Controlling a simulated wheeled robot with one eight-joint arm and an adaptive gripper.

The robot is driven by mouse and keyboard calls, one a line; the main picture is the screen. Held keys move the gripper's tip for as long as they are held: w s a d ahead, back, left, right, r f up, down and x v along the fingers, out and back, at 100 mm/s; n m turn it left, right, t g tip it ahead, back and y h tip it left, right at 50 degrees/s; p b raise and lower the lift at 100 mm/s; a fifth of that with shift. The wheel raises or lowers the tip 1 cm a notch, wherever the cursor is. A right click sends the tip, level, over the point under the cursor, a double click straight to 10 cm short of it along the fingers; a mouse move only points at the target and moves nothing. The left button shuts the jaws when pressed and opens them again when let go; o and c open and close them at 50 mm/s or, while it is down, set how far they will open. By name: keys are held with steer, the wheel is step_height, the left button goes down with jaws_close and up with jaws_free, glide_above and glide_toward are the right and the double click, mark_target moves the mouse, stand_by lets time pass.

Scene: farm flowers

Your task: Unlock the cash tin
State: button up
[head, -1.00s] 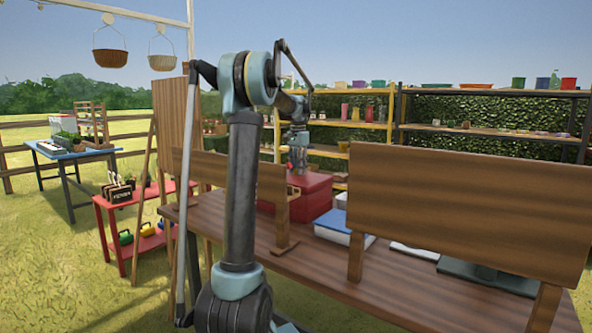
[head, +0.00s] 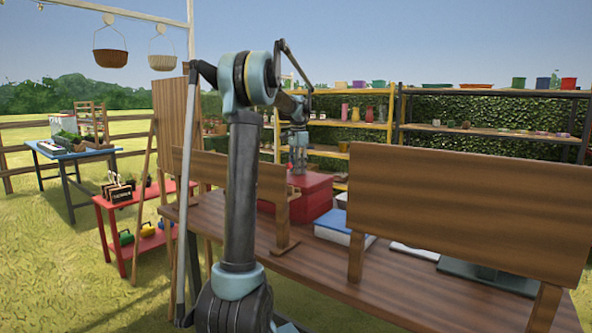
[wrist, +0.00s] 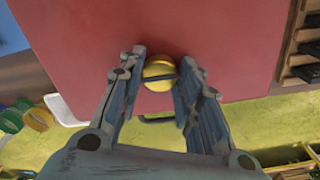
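The cash tin is a red box (head: 312,192) on the wooden table, partly hidden by a plank and my arm in the head view. In the wrist view its red face (wrist: 225,40) fills the upper middle. A round gold lock knob (wrist: 159,70) with a dark slot across it sits near the tin's lower edge. My gripper (wrist: 163,62) has its fingers parted, one on each side of the knob; narrow gaps seem to show, but contact is hard to tell. In the head view my gripper (head: 298,165) points down just over the tin.
A blue-and-white box (head: 340,228) lies right of the tin on the table (head: 300,270). Two upright wooden boards, the large one (head: 465,210) at right, stand along the near edge. A red cart (head: 130,205) stands left. Shelves (head: 490,130) stand behind.

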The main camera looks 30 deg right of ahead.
steer(key=o, duration=0.5)
steer(key=shift+w, duration=0.1)
steer(key=shift+c, duration=0.2)
step_height(320, 180, up, 12)
steer(key=shift+f, duration=0.1)
stand_by(0.5)
